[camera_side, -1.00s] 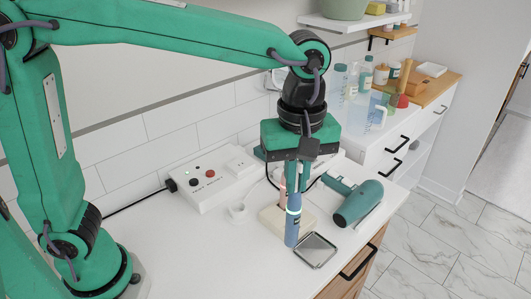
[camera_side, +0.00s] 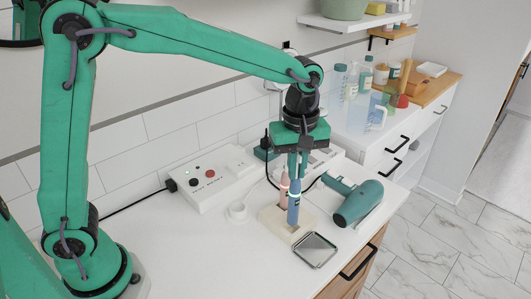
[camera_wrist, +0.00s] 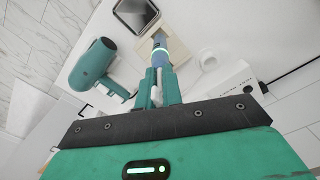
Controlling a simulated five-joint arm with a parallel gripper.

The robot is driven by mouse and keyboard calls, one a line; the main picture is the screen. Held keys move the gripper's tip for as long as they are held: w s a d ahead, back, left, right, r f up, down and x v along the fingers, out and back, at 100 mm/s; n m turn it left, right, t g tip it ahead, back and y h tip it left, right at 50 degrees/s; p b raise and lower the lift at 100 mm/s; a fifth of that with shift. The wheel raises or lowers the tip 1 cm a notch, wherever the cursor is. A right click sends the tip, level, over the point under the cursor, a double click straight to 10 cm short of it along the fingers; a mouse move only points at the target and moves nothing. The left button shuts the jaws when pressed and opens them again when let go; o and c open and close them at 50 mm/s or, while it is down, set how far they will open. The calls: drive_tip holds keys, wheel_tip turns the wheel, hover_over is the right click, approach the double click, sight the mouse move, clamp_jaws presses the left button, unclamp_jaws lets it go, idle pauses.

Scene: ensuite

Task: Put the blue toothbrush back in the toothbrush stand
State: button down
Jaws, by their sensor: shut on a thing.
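My gripper (camera_side: 297,165) is shut on the blue toothbrush (camera_side: 293,208) and points down, holding it upright. The toothbrush's lower end overlaps the cream toothbrush stand (camera_side: 305,233) in the side view; I cannot tell whether it is in a hole or just above. A pink toothbrush (camera_side: 283,187) stands in the stand, close behind and left of the blue one. In the wrist view, the blue toothbrush (camera_wrist: 159,47) lies beyond my fingertips (camera_wrist: 160,72), over the stand (camera_wrist: 180,51), which is partly hidden.
A square mirror-like tray (camera_side: 316,250) lies in front of the stand. A teal hair dryer (camera_side: 357,203) lies to the right. A small white cup (camera_side: 237,212) stands left, and a white box with buttons (camera_side: 208,184) sits behind. The front-left counter (camera_side: 200,260) is clear.

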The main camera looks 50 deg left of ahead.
sight(296, 181)
drive_tip(key=shift+f, duration=2.1)
drive_tip(key=c, duration=1.6)
unclamp_jaws()
drive_tip(key=shift+o, duration=0.2)
wheel_tip(296, 181, up, 12)
drive_tip(key=shift+f, duration=0.1)
drive_tip(key=shift+r, duration=0.2)
